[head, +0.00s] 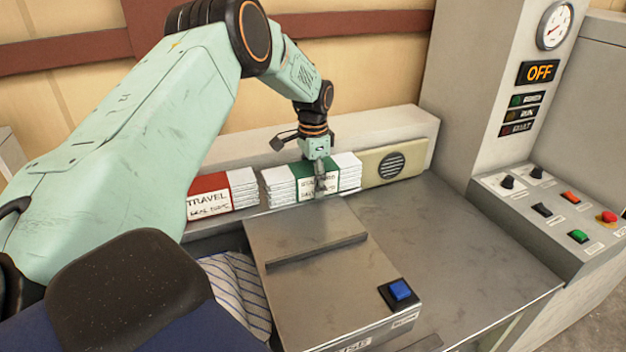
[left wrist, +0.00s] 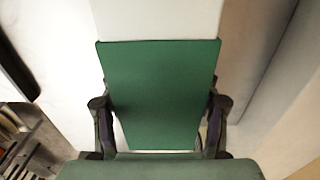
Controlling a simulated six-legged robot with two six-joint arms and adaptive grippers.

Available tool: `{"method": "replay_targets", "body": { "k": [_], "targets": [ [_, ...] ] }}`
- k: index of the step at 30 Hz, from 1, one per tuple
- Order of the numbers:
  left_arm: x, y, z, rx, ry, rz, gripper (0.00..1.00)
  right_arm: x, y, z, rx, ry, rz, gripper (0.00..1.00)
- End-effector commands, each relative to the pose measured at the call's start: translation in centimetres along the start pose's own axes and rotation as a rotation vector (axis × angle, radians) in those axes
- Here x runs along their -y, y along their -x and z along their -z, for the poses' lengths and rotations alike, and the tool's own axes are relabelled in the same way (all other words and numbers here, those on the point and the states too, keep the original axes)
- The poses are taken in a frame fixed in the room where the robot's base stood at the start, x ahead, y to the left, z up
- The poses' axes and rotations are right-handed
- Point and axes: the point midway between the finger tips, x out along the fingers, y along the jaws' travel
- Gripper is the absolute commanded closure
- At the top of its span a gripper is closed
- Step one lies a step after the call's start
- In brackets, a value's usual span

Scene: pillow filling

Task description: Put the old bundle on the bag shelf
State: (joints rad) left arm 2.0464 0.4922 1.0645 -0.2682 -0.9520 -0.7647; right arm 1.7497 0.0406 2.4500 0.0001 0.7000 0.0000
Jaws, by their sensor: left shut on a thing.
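A white bundle with a green band (head: 302,170) sits at the back of the worktop, on the long light ledge, its printed label partly hidden by my gripper. It is the bundle in my grasp; I cannot tell from its label that it is the old one. My left gripper (head: 320,180) reaches down over it, its fingers shut on it. In the left wrist view the green band (left wrist: 160,95) fills the space between the two fingers. To its left is a bundle with a red band, marked TRAVEL (head: 208,188). My right gripper is not in view.
A beige speaker-like box (head: 396,163) stands right of the bundles. A metal box with a blue button (head: 400,289) fills the middle front, beside a striped cloth (head: 235,283). A control panel (head: 545,206) stands at the right; the metal worktop (head: 455,225) before it is clear.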

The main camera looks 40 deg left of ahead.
Motion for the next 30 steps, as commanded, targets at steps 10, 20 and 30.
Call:
{"method": "replay_targets", "body": {
  "k": [10, 20, 30],
  "targets": [
    [0.0, 0.1, 0.0, 0.000, 0.000, 0.000, 0.17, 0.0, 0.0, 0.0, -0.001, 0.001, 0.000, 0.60],
    [0.0, 0.1, 0.0, 0.000, 0.001, 0.000, 0.16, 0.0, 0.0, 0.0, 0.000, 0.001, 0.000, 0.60],
    [0.1, 5.0, 0.1, -0.004, 0.001, 0.002, 0.16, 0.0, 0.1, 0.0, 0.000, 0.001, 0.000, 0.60]
  ]
}}
